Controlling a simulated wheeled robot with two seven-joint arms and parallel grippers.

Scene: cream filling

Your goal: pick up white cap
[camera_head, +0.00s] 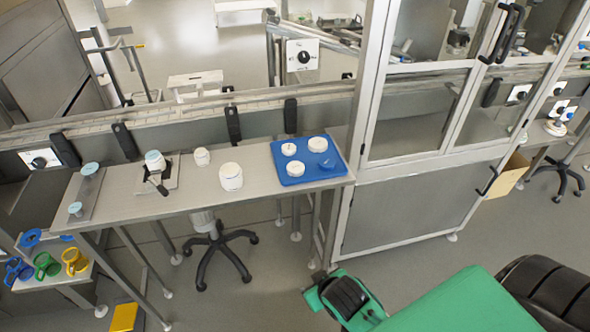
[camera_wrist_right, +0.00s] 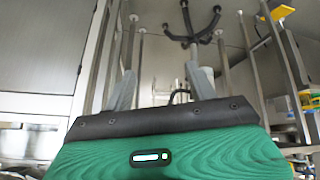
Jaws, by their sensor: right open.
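Three white caps lie on a blue tray (camera_head: 306,160) at the right end of the metal table in the head view: one at the back left (camera_head: 289,149), one at the back right (camera_head: 317,144) and one at the front left (camera_head: 295,168). A blue cap (camera_head: 320,173) lies at the tray's front right. My right gripper (camera_wrist_right: 163,80) is open and empty, its two grey fingers apart in the right wrist view. In the head view my green right arm is at the lower right, in front of and below the table, well away from the tray. My left gripper is not in view.
A large white jar (camera_head: 231,177) and a small one (camera_head: 202,157) stand left of the tray. Another jar (camera_head: 155,160) stands farther left. A glazed metal cabinet (camera_head: 405,205) is close on the tray's right. A stool (camera_head: 218,250) stands under the table.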

